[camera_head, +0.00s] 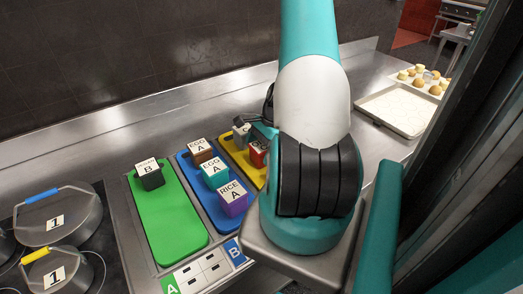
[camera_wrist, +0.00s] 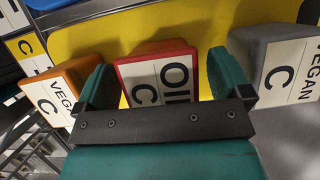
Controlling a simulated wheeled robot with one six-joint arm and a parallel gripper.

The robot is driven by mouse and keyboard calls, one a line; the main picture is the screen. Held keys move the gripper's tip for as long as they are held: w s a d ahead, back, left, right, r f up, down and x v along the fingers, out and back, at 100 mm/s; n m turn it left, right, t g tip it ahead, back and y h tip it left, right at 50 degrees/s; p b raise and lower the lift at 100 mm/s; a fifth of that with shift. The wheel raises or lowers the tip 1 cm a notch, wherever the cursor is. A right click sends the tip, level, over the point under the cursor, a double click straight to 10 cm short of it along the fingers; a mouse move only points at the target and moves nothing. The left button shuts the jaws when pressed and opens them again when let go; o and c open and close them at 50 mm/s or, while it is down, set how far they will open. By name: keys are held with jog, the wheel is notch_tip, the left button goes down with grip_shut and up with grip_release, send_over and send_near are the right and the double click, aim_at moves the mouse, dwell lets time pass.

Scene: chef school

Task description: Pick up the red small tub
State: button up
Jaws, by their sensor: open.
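The red small tub (camera_wrist: 157,50), with a white label reading OIL C, stands on the yellow board (camera_wrist: 80,40). It also shows in the head view (camera_head: 258,153), partly hidden by my arm. My gripper (camera_wrist: 160,78) is open, with one teal finger on each side of the red tub and a gap on both sides. Nothing is held. The gripper bar covers the tub's near end in the wrist view, and I cannot tell how deep the fingers reach. In the head view my gripper is mostly hidden behind my arm.
An orange tub (camera_wrist: 60,90) is close outside the left finger and a grey tub (camera_wrist: 285,60) outside the right one. Blue (camera_head: 229,226) and green (camera_head: 165,222) boards with labelled tubs lie to the left. Lidded pots (camera_head: 70,215) and a pastry tray (camera_head: 396,109) stand farther out.

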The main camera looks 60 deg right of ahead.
jog(key=shift+a+f, duration=0.1)
jog(key=shift+f, duration=0.25)
jog(key=shift+c, duration=0.4)
jog(key=c, duration=1)
jog(key=shift+c, duration=0.2)
jog(key=shift+w+r, duration=0.1)
jog(key=shift+r, duration=0.05)
